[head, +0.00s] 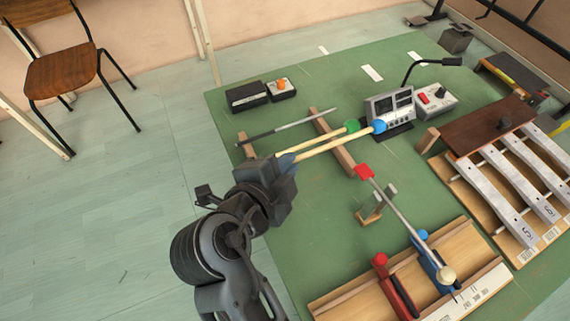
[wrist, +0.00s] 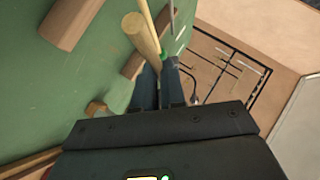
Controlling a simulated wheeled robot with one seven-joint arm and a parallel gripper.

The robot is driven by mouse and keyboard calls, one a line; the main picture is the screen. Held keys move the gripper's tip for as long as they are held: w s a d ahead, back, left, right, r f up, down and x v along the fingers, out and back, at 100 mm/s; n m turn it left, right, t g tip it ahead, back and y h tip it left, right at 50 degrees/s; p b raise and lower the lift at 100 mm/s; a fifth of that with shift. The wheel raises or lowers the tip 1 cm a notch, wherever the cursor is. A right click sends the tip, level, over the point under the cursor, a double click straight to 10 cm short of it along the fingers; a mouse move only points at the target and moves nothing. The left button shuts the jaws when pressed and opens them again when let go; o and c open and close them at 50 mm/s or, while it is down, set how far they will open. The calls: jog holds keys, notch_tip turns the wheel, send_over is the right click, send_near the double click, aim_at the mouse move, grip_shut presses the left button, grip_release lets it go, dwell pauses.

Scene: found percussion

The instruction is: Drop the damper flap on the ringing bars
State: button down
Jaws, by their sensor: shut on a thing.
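The damper flap looks like a dark brown board (head: 478,126) with a dark knob (head: 503,123), at the right of the head view. It lies at the far ends of the silver numbered bars (head: 497,189), whose near lengths are uncovered. I cannot tell whether it touches them. My gripper (head: 288,163) is left of the middle, well apart from the flap. It is shut on a wooden mallet stick, apparently the blue-headed mallet (head: 379,127). The stick (wrist: 143,38) passes between the fingers in the wrist view, where flap and bars do not show.
A green-headed mallet (head: 352,126) lies close beside the held one, near wooden rests (head: 335,147) and a grey rod (head: 285,127). A meter with a display (head: 390,106) stands beyond the blue head. A wooden board with red and blue levers (head: 388,283) is in front.

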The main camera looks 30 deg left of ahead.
jog(key=shift+f+b, duration=3)
jog(key=shift+f, duration=0.2)
jog(key=shift+f+b, duration=0.3)
jog(key=shift+b, duration=0.15)
jog(key=c, duration=1.1)
grip_release()
jog(key=shift+d, duration=0.1)
jog(key=shift+c, duration=0.2)
jog(key=shift+f, duration=0.1)
jog(key=shift+f, duration=0.1)
jog(key=shift+s, duration=0.1)
jog(key=v, duration=0.6)
jog(key=shift+s+r, duration=0.25)
jog(key=shift+r, duration=0.1)
jog(key=shift+s+r, duration=0.35)
jog(key=shift+s, duration=0.1)
